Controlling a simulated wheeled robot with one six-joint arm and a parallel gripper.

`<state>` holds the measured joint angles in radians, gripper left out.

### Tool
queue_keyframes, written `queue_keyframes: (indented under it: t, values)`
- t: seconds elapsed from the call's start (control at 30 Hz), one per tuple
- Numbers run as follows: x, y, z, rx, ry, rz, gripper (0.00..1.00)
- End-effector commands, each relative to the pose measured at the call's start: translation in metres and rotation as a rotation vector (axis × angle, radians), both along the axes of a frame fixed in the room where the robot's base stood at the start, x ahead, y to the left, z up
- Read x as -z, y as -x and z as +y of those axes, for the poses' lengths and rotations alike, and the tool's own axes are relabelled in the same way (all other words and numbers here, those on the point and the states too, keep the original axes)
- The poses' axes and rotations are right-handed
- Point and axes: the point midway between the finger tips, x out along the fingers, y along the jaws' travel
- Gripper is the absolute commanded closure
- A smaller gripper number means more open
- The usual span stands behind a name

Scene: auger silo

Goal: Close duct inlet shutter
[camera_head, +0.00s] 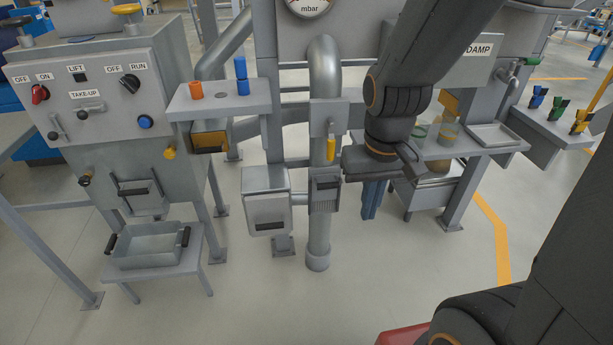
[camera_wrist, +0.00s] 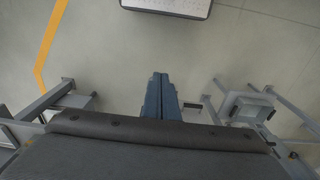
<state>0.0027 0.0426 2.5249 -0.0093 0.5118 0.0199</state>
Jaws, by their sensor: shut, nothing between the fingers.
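A grey vertical duct (camera_head: 319,240) with a bent top stands at the middle of the head view. A flat grey plate (camera_head: 327,115) sits on its upper part, with a yellow handle (camera_head: 331,149) hanging down from it. Below is a small slotted grey box (camera_head: 325,190) with a dark top part. I cannot tell which of these is the inlet shutter, or how far it is closed. My gripper (camera_head: 370,213) points down to the right of the duct, apart from it. Its blue fingers are together and empty, also in the wrist view (camera_wrist: 160,78), where the duct is not clearly seen.
A grey box (camera_head: 267,214) with a dark handle is left of the duct. A shelf (camera_head: 219,102) with orange and blue cylinders juts out above it. A control cabinet (camera_head: 90,110) and a metal tray (camera_head: 150,247) stand left. A bench (camera_head: 477,142) with jars stands right.

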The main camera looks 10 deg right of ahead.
Motion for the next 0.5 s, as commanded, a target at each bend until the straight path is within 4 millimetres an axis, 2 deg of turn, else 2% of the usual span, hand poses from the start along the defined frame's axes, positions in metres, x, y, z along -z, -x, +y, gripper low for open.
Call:
queue_keyframes:
  t: [0.03, 0.07, 0.2, 0.3, 0.4, 0.5]
  values:
    - [0.017, -0.025, -0.003, 0.005, 0.005, -0.036, 1.00]
    - [0.025, -0.042, -0.005, 0.005, 0.009, -0.066, 1.00]
    - [0.064, -0.131, -0.008, -0.001, 0.017, -0.230, 1.00]
    - [0.087, -0.188, -0.009, -0.009, 0.015, -0.342, 1.00]
    - [0.105, -0.230, -0.008, -0.014, 0.008, -0.429, 1.00]
    - [0.114, -0.258, -0.009, -0.017, 0.005, -0.492, 1.00]
